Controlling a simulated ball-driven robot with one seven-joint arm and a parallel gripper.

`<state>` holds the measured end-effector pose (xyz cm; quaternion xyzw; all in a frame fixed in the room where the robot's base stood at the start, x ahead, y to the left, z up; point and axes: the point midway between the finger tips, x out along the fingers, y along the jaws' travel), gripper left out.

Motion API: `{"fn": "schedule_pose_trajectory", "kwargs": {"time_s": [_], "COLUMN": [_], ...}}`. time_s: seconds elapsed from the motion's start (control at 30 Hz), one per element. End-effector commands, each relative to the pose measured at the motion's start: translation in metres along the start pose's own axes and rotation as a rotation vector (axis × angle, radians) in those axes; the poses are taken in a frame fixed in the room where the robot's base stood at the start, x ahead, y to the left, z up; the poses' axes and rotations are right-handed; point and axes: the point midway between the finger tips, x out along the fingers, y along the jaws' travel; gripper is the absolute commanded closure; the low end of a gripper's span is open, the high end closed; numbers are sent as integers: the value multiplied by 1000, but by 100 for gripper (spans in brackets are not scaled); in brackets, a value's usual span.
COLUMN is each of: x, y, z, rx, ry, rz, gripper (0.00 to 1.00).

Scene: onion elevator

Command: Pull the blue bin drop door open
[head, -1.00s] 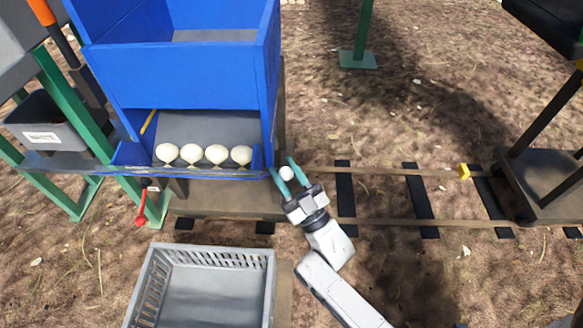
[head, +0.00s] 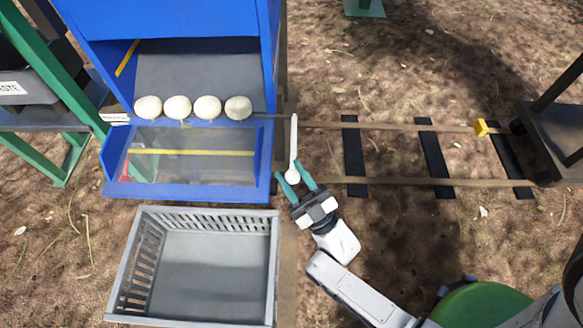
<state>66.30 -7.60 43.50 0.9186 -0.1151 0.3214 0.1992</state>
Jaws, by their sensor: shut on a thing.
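The blue bin (head: 168,18) stands at upper left. Its drop door (head: 200,191), a blue frame around a clear panel with a yellow stripe, is swung outward and down, its front edge just above the grey crate. Several white onions (head: 178,107) sit in a row at the bin's opening, behind the door's hinge side. A white lever (head: 294,138) with a round knob stands at the door's right side. My gripper (head: 295,180) is shut on the lever's knob, right of the door.
An empty grey crate (head: 274,265) sits on the ground below the door. Rails with dark sleepers (head: 357,170) run right to a cart (head: 560,135), with a yellow block (head: 481,128) near it. A dark bin (head: 45,95) on a green frame stands at left.

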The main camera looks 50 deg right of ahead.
Motion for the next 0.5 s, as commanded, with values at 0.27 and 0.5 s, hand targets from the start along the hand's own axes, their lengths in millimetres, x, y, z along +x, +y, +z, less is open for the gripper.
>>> {"fn": "schedule_pose_trajectory", "kwargs": {"time_s": [0.27, 0.5], "x": [-17, -22], "y": [-10, -10], "z": [29, 40], "rx": [-88, -138], "ry": [131, 206], "rz": [-38, -52], "gripper": [100, 100]}}
